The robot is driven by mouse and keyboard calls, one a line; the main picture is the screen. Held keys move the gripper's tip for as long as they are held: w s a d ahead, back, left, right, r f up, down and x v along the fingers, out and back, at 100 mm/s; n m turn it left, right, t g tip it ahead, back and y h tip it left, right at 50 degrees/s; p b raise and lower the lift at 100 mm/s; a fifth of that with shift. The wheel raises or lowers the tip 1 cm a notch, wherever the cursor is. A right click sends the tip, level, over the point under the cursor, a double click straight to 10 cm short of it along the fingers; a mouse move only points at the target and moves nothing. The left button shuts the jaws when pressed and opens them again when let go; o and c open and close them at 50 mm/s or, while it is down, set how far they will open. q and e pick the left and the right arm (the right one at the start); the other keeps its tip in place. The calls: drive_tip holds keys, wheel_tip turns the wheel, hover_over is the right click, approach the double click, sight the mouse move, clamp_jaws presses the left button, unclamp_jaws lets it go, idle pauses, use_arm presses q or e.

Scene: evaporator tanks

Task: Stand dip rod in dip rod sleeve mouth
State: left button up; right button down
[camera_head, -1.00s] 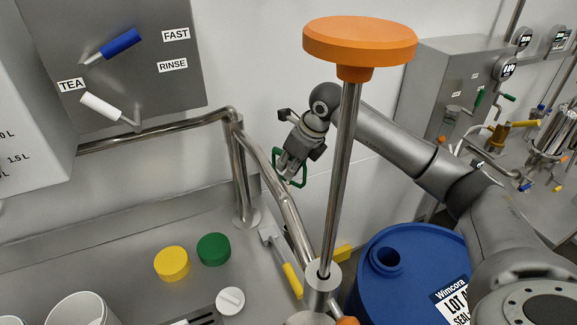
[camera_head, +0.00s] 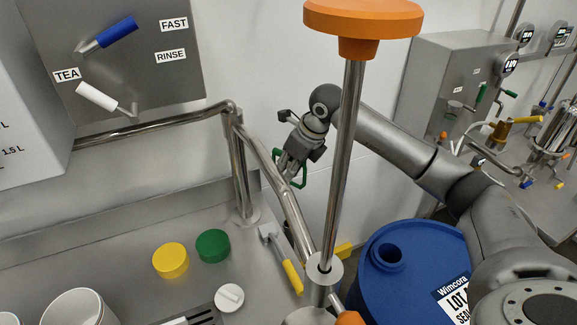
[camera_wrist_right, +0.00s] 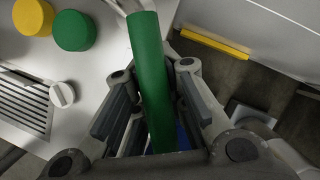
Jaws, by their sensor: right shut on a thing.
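My right gripper (camera_head: 291,167) is shut on a green handle (camera_head: 304,172), beyond the bent steel rail. In the right wrist view the handle is a thick green bar (camera_wrist_right: 150,75) between the fingers. I cannot tell whether it belongs to the dip rod; no rod shows below it. A tall steel rod (camera_head: 343,160) with a wide orange head (camera_head: 362,18) stands slightly tilted in a steel collar (camera_head: 324,282) at the front. I cannot tell whether this collar is the dip rod sleeve mouth. My left gripper is not in view.
The bent steel rail (camera_head: 285,195) stands between the counter and my right gripper. A blue drum (camera_head: 410,255) with a round opening is at the lower right. Yellow (camera_head: 170,260) and green (camera_head: 213,245) caps and a yellow-handled tool (camera_head: 280,260) lie on the counter.

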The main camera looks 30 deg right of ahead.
drive_tip(key=shift+f+b, duration=0.9)
drive_tip(key=shift+f, duration=0.45)
drive_tip(key=c, duration=1.4)
unclamp_jaws()
drive_tip(key=shift+r, duration=0.1)
drive_tip(key=shift+o, duration=0.2)
drive_tip(key=shift+r+p, duration=2)
drive_tip(key=shift+r, duration=1)
